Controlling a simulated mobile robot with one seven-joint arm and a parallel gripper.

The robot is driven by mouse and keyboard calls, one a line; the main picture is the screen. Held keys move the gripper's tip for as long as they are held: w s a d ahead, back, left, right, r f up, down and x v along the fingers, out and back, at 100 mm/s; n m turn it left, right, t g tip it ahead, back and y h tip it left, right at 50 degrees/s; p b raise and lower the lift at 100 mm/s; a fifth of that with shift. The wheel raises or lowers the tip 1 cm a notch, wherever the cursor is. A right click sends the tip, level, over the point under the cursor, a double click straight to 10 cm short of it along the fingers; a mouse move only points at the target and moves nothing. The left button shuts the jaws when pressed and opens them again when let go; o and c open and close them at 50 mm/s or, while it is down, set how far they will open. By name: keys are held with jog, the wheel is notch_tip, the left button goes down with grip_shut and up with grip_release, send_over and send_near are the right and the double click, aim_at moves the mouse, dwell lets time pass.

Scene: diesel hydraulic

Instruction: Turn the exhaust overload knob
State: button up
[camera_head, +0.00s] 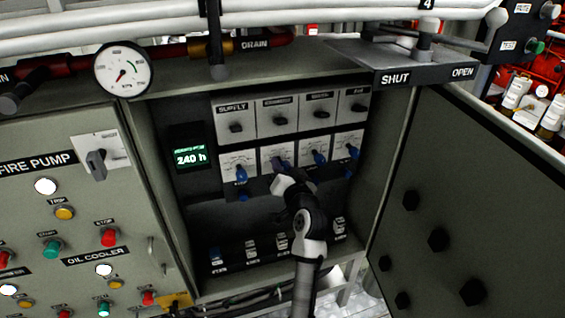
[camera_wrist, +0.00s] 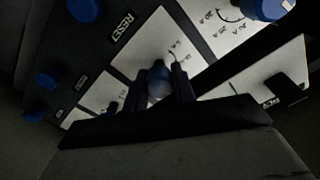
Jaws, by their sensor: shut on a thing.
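The open cabinet holds a lower row of white plates with blue knobs. My gripper (camera_head: 277,167) reaches the second plate from the left in this row and covers most of its knob. In the wrist view my gripper (camera_wrist: 162,82) has a finger on each side of a blue knob (camera_wrist: 158,74) and is shut on it. The plate's lettering is too small to read, so I cannot confirm the exhaust overload name. Neighbouring blue knobs stand to the left (camera_head: 241,175) and right (camera_head: 319,158).
An upper row of black switches (camera_head: 279,120) sits above. A green display (camera_head: 189,158) reads 240 h. The open cabinet door (camera_head: 450,190) stands close on the right, and the fire pump panel (camera_head: 60,220) is on the left. Pipes run above.

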jog(key=m+p, duration=0.2)
jog(key=m, duration=0.1)
jog(key=shift+m, duration=0.3)
jog(key=shift+m+p, duration=0.85)
jog(key=shift+m, duration=0.65)
jog(key=shift+f, duration=0.1)
jog(key=o, duration=1)
jog(key=shift+b+v, duration=1.85)
jog(key=shift+v, duration=5.1)
